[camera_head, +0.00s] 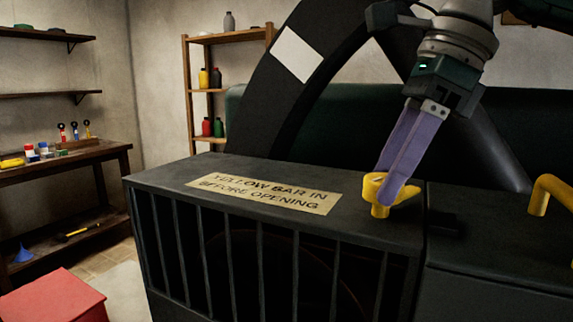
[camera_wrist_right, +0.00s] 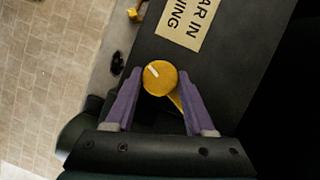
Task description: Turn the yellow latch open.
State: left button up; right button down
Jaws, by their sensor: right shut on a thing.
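The yellow latch (camera_head: 377,192) stands on the dark top of the guard box (camera_head: 160,172), near its right end. It has a round head with a white mark on it and an arm, which show in the right wrist view (camera_wrist_right: 158,84). My right gripper (camera_head: 394,188) reaches down from the upper right, its purple fingers shut on the latch. In the right wrist view its fingers (camera_wrist_right: 161,76) stand either side of the round head, and the latch arm runs back between them. My left gripper is in neither view.
A sign (camera_head: 265,192) on the box top reads "YELLOW BAR IN BEFORE OPENING". A yellow handle-shaped bar (camera_head: 547,190) stands on the right section. A large dark wheel (camera_head: 300,80) rises behind. A red box (camera_head: 55,297), a workbench (camera_head: 75,160) and shelves are at left.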

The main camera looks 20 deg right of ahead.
jog(key=n+g, duration=0.1)
jog(key=n, duration=0.1)
jog(key=n+g+p, duration=0.1)
jog(key=n, duration=0.2)
jog(key=shift+w, duration=0.15)
jog(key=shift+n, duration=0.4)
jog(key=shift+c, duration=1.3)
grip_release()
jog(key=shift+y, duration=0.3)
jog(key=v, duration=1)
